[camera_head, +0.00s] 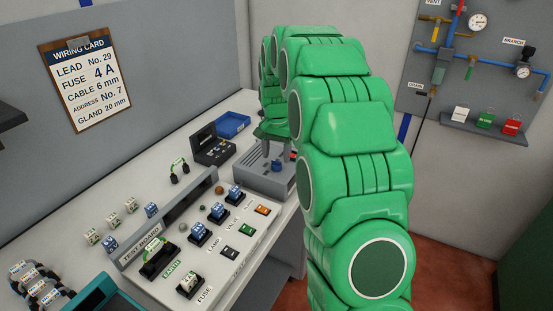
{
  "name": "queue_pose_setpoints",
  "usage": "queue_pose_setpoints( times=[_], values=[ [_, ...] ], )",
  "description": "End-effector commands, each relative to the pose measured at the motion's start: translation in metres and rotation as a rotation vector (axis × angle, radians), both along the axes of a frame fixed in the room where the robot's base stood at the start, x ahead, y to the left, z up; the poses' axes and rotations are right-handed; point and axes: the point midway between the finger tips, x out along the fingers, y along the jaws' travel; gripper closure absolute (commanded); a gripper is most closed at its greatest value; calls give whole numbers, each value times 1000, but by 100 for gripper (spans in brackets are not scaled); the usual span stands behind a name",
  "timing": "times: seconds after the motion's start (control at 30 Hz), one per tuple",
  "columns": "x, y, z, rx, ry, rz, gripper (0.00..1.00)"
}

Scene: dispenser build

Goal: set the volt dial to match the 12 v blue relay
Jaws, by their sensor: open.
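My green arm reaches to the back of the bench, and my open gripper (277,154) points down over a grey box (262,179) with a slotted face. A small blue part (277,165) shows just below the fingertips; I cannot tell whether it is the volt dial or whether the fingers touch it. No dial marking is readable. Blue relay-like blocks stand on the test board: one near the front (198,233), one in the middle (217,211) and one further back (235,192). Another blue block (151,210) stands behind the board. Their voltage labels are too small to read.
The wiring card (84,85) hangs on the left wall. A black open case (214,148) and a blue tray (232,124) lie left of the grey box. White blocks (112,221) stand at the left. My arm hides the bench's right side.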

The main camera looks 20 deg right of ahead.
Motion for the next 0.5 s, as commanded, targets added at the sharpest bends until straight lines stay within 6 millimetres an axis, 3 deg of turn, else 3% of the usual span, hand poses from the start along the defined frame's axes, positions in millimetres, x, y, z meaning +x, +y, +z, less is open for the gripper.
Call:
queue_pose_setpoints(
  times=[0.23,0.5],
  values=[
    [0,0,36,0,-1,0,38],
    [0,0,46,0,-1,0,38]
  ],
)
